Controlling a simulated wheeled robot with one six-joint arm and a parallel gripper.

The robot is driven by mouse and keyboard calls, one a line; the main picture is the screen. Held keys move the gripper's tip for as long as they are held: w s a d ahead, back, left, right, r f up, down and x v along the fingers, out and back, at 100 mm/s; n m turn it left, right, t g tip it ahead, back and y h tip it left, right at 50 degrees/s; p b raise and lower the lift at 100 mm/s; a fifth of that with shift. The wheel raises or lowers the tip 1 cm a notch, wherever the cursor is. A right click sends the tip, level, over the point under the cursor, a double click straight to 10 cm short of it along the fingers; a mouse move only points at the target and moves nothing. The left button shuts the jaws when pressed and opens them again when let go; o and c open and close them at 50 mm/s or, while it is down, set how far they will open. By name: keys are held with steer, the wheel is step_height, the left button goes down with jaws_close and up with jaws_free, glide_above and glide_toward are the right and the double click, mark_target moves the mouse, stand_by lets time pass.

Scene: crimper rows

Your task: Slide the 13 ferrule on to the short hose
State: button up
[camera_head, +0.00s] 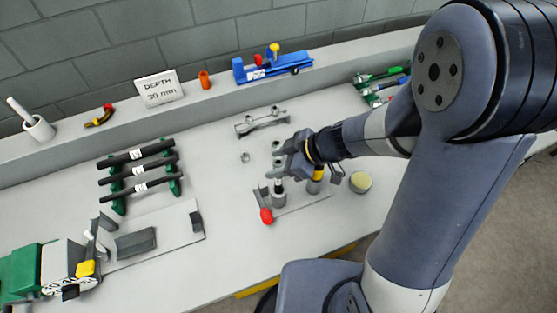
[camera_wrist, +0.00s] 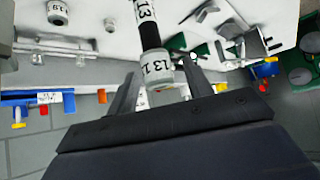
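The 13 ferrule (camera_wrist: 159,70) is a pale cylinder with a white "13" label, held between the two fingertips of my gripper (camera_wrist: 158,66). The short hose (camera_wrist: 150,36) is black with a white "13" label and runs in line with the ferrule, meeting its far end. How far the hose reaches inside is hidden. In the head view my gripper (camera_head: 280,160) points left over the fixture, above an upright piece in a grey socket (camera_head: 279,199). The fingers and the arm hide much of the ferrule there.
A round tin (camera_head: 360,182) is to the right. A rack of hoses (camera_head: 140,168) and a green machine (camera_head: 25,270) are at left. A blue tool (camera_head: 272,66) sits on the shelf.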

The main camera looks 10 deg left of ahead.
steer(key=shift+o, duration=0.2)
steer(key=p+v, duration=0.2)
steer(key=v, duration=0.9)
steer(key=shift+a+f, duration=0.1)
steer(key=b+x, duration=0.2)
steer(key=x, duration=0.8)
steer(key=shift+a+f, duration=0.15)
steer(key=shift+f, duration=0.05)
steer(key=shift+w+a+r, duration=0.1)
steer(key=shift+a+r, duration=0.05)
steer(key=shift+r, duration=0.2)
